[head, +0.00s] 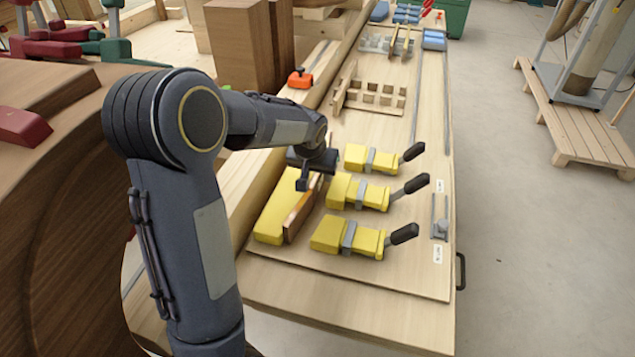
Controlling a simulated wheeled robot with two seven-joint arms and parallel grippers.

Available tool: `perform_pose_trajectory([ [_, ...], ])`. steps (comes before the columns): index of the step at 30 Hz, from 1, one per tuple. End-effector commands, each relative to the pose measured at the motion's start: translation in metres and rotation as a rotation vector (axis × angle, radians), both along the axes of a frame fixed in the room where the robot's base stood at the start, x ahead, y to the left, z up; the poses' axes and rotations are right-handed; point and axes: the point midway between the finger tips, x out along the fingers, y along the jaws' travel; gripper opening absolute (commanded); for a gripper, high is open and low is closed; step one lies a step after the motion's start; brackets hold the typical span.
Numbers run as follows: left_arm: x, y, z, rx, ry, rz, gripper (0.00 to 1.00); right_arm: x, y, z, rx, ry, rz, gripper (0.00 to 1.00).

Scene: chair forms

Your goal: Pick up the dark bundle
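My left gripper (308,178) points down over the top of a narrow brown wooden piece (302,212) on the bench board. This piece stands on edge against a long yellow block (272,218) and is the nearest match I see for the dark bundle. One dark finger overlaps its upper end. The other finger is mostly hidden behind the hand, so I cannot tell whether the gripper is closed on the piece. My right gripper is out of view.
Several yellow clamps with black handles (350,236) lie just right of the brown piece. A wooden rack (372,97) and an orange tool (300,78) are farther back. Tall brown wood blocks (240,45) stand at the back left.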

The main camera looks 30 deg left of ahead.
Motion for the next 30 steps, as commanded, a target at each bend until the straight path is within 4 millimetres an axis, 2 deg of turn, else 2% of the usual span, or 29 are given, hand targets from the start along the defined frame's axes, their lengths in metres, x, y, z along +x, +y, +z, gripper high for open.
perform_pose_trajectory([
  [3, 0.000, 0.000, 0.000, 0.000, 0.000, 0.000, 0.40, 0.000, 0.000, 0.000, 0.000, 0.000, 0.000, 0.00],
  [12, 0.000, 0.000, 0.000, 0.000, 0.000, 0.000, 0.01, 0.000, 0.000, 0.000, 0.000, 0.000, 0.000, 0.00],
  [23, 0.000, 0.000, 0.002, 0.000, -0.001, 0.000, 0.00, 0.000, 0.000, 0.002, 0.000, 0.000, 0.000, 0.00],
  [26, 0.000, 0.000, 0.010, 0.000, -0.001, 0.000, 0.00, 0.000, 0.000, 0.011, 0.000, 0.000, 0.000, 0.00],
  [30, 0.002, 0.000, 0.032, -0.001, -0.009, -0.001, 0.00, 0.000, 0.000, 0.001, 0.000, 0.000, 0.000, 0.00],
])
